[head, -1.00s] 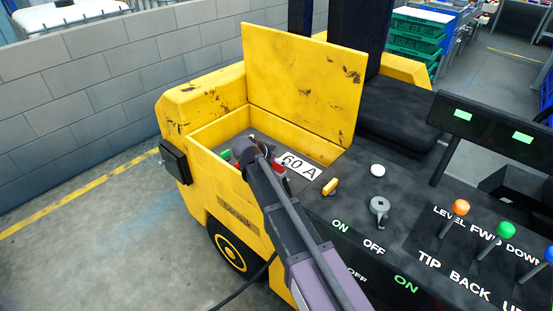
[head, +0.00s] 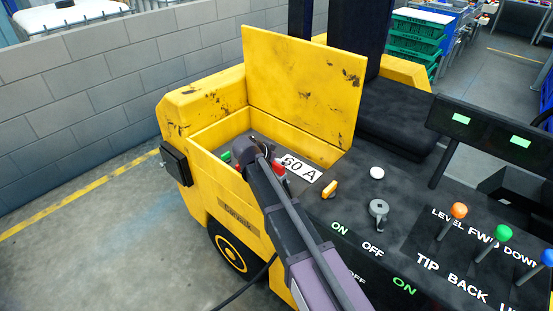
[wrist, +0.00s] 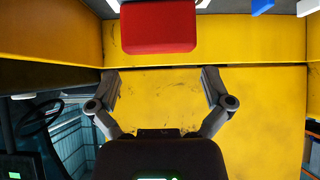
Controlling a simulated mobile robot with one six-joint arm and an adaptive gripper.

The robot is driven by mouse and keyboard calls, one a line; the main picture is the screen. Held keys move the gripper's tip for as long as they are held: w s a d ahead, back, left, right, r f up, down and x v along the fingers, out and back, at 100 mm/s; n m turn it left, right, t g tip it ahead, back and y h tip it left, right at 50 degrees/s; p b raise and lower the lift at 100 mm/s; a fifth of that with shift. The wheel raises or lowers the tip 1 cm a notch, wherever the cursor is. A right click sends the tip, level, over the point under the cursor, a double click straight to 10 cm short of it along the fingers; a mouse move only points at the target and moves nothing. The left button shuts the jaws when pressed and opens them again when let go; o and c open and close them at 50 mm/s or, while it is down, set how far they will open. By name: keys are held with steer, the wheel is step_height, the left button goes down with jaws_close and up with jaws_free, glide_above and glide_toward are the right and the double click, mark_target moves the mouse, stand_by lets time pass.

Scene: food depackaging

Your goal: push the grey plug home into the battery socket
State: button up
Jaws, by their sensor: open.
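My gripper (wrist: 160,82) is open in the wrist view, its two fingers spread with nothing between them. A red block (wrist: 158,28) lies beyond the fingertips, apart from them. In the head view my arm reaches down into the open yellow battery compartment (head: 222,180), and my wrist hides much of its inside. A red piece (head: 279,168) shows just right of my wrist, and a small green piece (head: 225,156) shows to its left. I cannot make out the grey plug or the battery socket in either view.
The raised yellow lid (head: 300,85) stands behind the compartment. A white "60 A" label (head: 303,169) lies inside. An orange-yellow handle (head: 329,189), a grey knob (head: 378,208) and coloured levers (head: 458,211) stand on the dark console to the right.

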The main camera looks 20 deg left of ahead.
steer(key=shift+r+p, duration=3)
steer(key=shift+r, duration=0.2)
steer(key=shift+s+r, duration=0.1)
steer(key=shift+r, duration=0.15)
steer(key=s+a+f+p+v, duration=0.1)
steer(key=f+p+v, duration=0.1)
steer(key=p+v, duration=1.1)
steer(key=v, duration=0.9)
steer(key=shift+s+f, duration=0.2)
steer(key=shift+f, duration=0.05)
steer(key=shift+s+d, duration=0.1)
